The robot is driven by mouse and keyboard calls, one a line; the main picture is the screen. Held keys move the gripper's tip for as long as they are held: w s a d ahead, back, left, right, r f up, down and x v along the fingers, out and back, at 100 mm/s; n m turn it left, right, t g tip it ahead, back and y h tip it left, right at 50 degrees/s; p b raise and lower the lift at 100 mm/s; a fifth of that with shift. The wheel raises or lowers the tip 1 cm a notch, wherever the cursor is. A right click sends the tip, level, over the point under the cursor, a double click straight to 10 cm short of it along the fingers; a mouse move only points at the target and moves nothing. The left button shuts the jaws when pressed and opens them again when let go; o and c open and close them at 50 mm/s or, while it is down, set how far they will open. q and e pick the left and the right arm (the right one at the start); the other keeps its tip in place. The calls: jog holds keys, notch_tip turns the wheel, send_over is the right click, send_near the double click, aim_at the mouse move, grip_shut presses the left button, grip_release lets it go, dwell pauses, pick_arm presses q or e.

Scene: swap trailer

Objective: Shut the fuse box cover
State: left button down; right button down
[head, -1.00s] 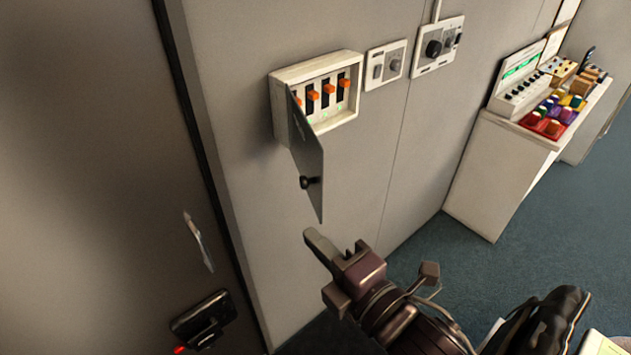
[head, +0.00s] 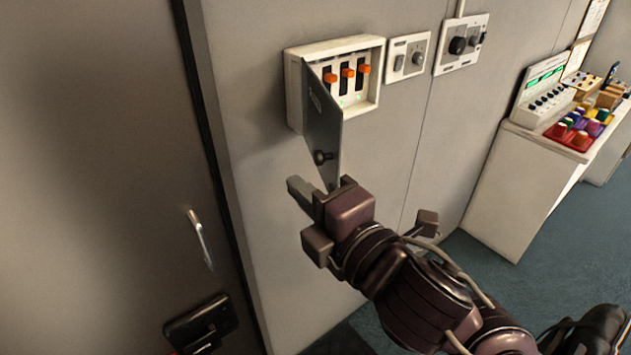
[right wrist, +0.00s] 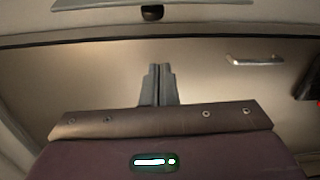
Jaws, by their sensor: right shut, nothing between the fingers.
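The fuse box (head: 290,88) is a pale box on the grey wall with orange switches inside. Its dark grey cover (head: 325,125) stands open, swung out from the left side of the box, with a black knob (head: 322,157) near its lower end. My right gripper (head: 294,187) is shut and empty, just below and left of the cover's lower end in the head view. I cannot tell whether it touches the cover. In the right wrist view the shut fingers (right wrist: 158,84) point toward a pale surface with a black knob (right wrist: 152,12) at the top edge. My left gripper is not in view.
Right of the box are a small switch plate (head: 408,57) and a panel with black knobs (head: 461,45). A grey door with a metal handle (head: 201,240) stands at left. A cabinet (head: 520,180) with a control console stands at right.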

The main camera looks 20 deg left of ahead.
jog(key=w+p, duration=0.1)
jog(key=w, duration=0.1)
jog(key=w+p, duration=0.1)
jog(key=w, duration=0.1)
jog(key=shift+w+d+r+p, duration=0.1)
jog(key=shift+w+d+p, duration=0.1)
jog(key=shift+w+p, duration=0.15)
jog(key=shift+a, duration=0.15)
jog(key=shift+w+d, duration=0.1)
jog(key=shift+d, duration=0.1)
